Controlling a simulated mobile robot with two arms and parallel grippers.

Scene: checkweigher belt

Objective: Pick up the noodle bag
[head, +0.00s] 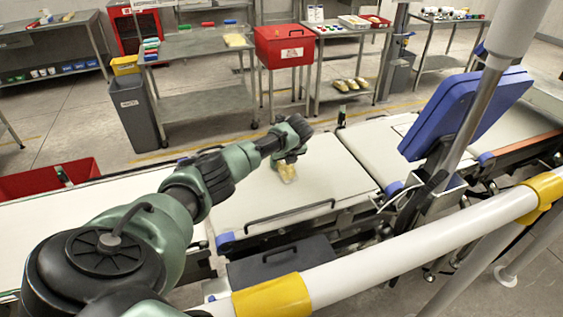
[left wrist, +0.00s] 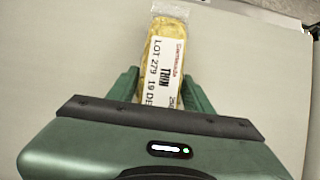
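The noodle bag (head: 287,173) is a clear packet with yellow contents, lying on the pale belt in the head view. In the left wrist view the bag (left wrist: 163,62) shows a white label with "THIN" and a lot number. My left gripper (head: 290,158) is over the bag, pointing down at the belt. In the left wrist view its two green fingers (left wrist: 161,85) stand one on each side of the bag, with what look like narrow gaps. The bag's near end is hidden by the gripper body. My right gripper is not in view.
A blue screen (head: 465,112) on a post stands right of the belt (head: 330,178). A white and yellow rail (head: 400,245) crosses in front. A red bin (head: 45,180) lies behind the belt at left. The belt around the bag is clear.

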